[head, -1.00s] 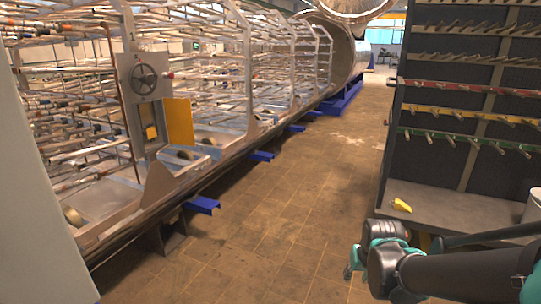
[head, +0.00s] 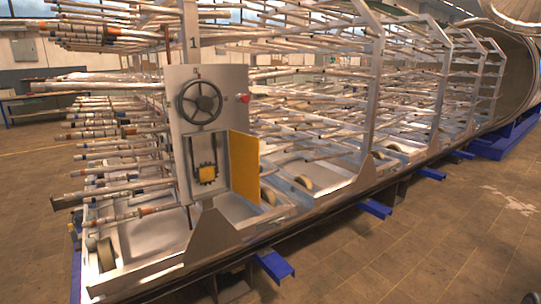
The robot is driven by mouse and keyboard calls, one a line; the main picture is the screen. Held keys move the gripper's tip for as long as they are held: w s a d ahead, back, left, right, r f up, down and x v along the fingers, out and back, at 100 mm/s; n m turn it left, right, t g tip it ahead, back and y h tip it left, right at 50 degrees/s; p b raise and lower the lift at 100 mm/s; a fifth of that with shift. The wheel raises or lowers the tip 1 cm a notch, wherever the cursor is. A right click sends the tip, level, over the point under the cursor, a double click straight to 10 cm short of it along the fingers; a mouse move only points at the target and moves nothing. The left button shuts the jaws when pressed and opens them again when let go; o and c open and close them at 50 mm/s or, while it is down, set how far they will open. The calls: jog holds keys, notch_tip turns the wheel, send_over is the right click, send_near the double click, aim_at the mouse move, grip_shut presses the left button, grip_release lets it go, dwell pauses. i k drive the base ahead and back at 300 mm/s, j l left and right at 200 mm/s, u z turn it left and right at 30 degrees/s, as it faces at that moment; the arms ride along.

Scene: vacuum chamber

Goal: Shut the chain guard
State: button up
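The chain guard (head: 245,166) is a yellow panel on the grey upright control plate (head: 176,132) at the end of the rack. It stands swung open to the right of a square opening. A yellow sprocket (head: 206,174) with a dark chain shows in that opening. A dark handwheel (head: 200,102) and a red button (head: 245,98) sit above it. My gripper is not in view, though a dark part at the lower right edge may be mine.
The long rack of rods (head: 330,95) stretches back to a large round chamber (head: 520,70). Blue feet (head: 274,265) jut out low along its near side. The tiled floor (head: 400,255) at the lower right is clear.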

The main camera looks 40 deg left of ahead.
aim_at(246, 169)
jog(key=i, duration=2)
jog(key=i+u, duration=0.1)
jog(key=u, duration=0.3)
jog(key=i+u, duration=0.15)
jog(key=u, duration=0.2)
jog(key=i+l+u, duration=0.1)
jog(key=u, duration=0.3)
jog(key=i+l+u, duration=0.1)
jog(key=u, duration=2.1)
